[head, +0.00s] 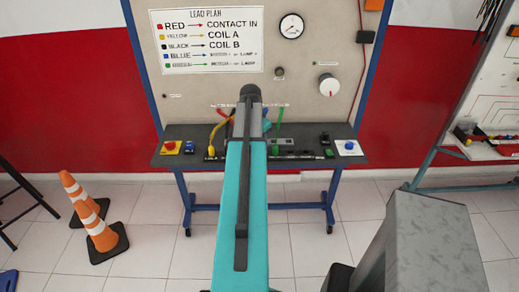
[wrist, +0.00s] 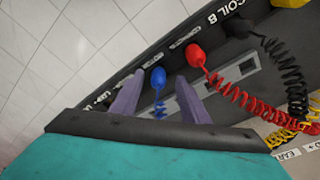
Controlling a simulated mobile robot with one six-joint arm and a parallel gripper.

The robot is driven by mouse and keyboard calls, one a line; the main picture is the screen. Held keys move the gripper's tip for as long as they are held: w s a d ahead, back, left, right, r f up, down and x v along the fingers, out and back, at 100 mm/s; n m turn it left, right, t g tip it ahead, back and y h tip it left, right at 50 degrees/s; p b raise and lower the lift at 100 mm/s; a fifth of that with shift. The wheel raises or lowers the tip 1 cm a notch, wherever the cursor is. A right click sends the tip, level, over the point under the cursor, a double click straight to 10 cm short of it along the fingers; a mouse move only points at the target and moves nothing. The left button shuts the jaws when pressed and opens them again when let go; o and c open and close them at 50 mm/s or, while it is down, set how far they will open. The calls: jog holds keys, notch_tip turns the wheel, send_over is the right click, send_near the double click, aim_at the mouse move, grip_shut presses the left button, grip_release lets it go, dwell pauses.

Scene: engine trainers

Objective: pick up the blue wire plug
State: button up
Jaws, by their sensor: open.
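The blue wire plug (wrist: 158,78) is a small rounded plug with a coiled blue wire, seen in the wrist view over the dark bench shelf. My gripper (wrist: 160,82) is open, with one pale purple finger on each side of the blue plug in the picture. I cannot tell how far the plug lies beyond the fingertips; no contact shows. In the head view my teal arm covers the gripper and the blue plug.
A red plug (wrist: 195,57) with a coiled wire lies close to the right finger. A black plug (wrist: 258,27) is farther right. The trainer shelf (head: 350,160) stands before a lead-plan board (head: 330,60). Orange cones (head: 100,232) stand on the floor at left.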

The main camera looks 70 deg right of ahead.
dwell(0.5)
grip_shut()
jog(key=shift+r+b, duration=0.9)
jog(key=shift+r, duration=0.6)
jog(key=shift+a+r, duration=0.2)
jog(key=shift+a, duration=0.05)
jog(key=a+r+b, duration=0.1)
jog(key=a+b, duration=0.3)
jog(key=a, duration=1.1)
jog(key=shift+w+a+r, duration=0.25)
jog(key=shift+w+r, duration=0.05)
